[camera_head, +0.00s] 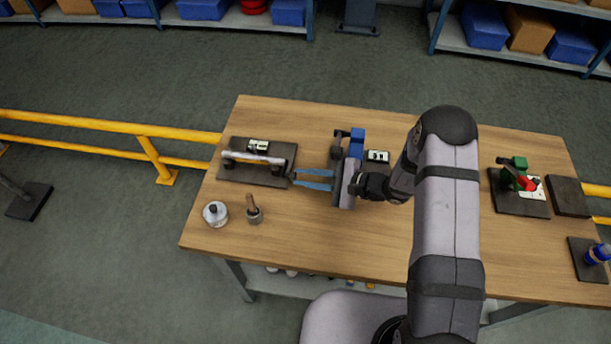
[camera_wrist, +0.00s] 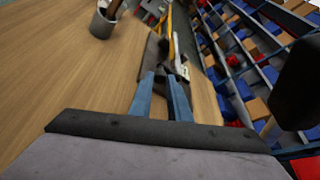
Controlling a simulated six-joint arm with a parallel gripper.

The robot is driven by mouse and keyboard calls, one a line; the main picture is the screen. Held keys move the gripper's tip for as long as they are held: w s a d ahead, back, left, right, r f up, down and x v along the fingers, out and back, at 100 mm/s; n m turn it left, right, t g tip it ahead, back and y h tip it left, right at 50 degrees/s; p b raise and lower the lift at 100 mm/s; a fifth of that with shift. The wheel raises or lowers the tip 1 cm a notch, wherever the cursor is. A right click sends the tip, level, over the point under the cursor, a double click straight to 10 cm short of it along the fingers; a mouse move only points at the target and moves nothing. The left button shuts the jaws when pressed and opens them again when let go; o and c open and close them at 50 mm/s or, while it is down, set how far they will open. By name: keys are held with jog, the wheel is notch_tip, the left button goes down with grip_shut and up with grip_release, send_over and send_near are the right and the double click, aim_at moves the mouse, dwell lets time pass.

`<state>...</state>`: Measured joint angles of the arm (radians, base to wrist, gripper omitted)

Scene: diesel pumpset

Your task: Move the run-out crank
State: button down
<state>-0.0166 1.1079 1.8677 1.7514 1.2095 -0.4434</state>
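What looks like the run-out crank, a pale silver bar (camera_head: 255,157) with dark ends, sits on a dark plate (camera_head: 233,176) at the left of the table. My gripper (camera_head: 293,177) is just right of the plate, its two blue fingers pointing left towards the bar's right end. The fingers are apart with nothing visible between them. In the wrist view the gripper (camera_wrist: 162,77) shows a gap between its fingertips, with the pale bar (camera_wrist: 182,70) and the dark plate (camera_wrist: 152,52) just beyond. Whether the tips touch anything is unclear.
A metal cup (camera_head: 254,215) holding a wooden-handled tool and a round silver canister (camera_head: 215,212) stand at the front left. A green-and-red fixture (camera_head: 519,181) is on the right, near a blue cylinder (camera_head: 598,254). A yellow rail (camera_head: 110,127) runs past the table's left side.

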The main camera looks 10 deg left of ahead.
jog(key=shift+w+r+m+g, duration=0.2)
jog(key=shift+r+m+g, duration=0.2)
jog(key=shift+m, duration=0.2)
jog(key=c, duration=1.7)
grip_release()
jog(key=shift+o, duration=0.2)
jog(key=shift+d, duration=0.15)
jog(key=b+v, duration=0.3)
jog(key=v, duration=0.2)
jog(key=shift+d+r, duration=0.1)
jog(key=shift+d, duration=0.3)
jog(key=shift+s+d+r, duration=0.25)
jog(key=shift+d+r, duration=0.05)
jog(key=shift+d, duration=0.25)
